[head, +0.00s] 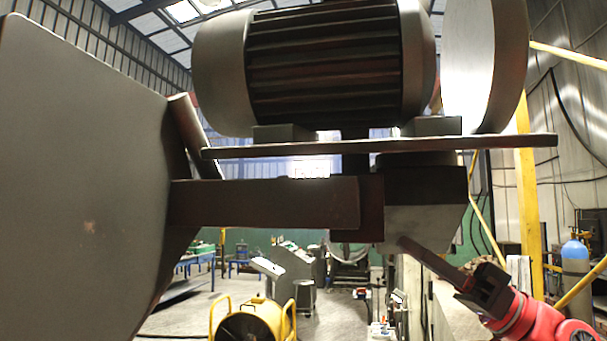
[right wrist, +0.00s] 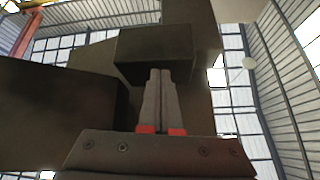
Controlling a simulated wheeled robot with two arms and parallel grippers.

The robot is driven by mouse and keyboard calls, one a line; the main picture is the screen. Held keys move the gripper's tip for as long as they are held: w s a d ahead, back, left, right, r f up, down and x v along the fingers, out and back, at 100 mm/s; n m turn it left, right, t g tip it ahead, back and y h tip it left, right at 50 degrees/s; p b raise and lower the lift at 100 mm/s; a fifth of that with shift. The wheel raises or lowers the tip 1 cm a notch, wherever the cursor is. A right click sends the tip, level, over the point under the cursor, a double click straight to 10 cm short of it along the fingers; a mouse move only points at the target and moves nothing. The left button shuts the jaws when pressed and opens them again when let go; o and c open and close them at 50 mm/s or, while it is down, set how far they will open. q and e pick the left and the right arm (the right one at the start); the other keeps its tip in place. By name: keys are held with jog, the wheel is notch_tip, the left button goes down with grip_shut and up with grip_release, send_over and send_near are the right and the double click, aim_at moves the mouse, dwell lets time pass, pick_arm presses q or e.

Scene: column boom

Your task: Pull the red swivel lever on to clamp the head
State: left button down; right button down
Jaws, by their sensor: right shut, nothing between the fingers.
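The boom head is a dark box (head: 425,188) with a lighter grey block (head: 422,222) below it, at the end of the dark boom arm (head: 270,203). I cannot make out a red swivel lever in either view. My right gripper (head: 404,242) comes in from the lower right on a red wrist, fingers pointing up and left at the lower edge of the grey block. Its fingers are together with nothing between them. In the right wrist view, the closed fingertips (right wrist: 160,74) overlap a dark block (right wrist: 155,52). I cannot tell whether they touch it. My left gripper is not in view.
A finned motor (head: 325,60) and a grey disc (head: 485,65) sit above a flat plate (head: 380,146) over the head. A large grey panel (head: 80,180) fills the left side. Below the boom, a yellow drum-like machine (head: 252,322) stands on the workshop floor.

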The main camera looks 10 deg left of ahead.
aim_at(305, 194)
jog(key=p+x, duration=0.8)
jog(key=x, duration=1)
jog(key=shift+w+a+r+p, duration=0.1)
jog(key=shift+a+r+p, duration=0.15)
jog(key=shift+a+p, duration=0.1)
jog(key=shift+w+a+r, duration=0.1)
jog(key=shift+a+r, duration=0.1)
jog(key=shift+a, duration=0.25)
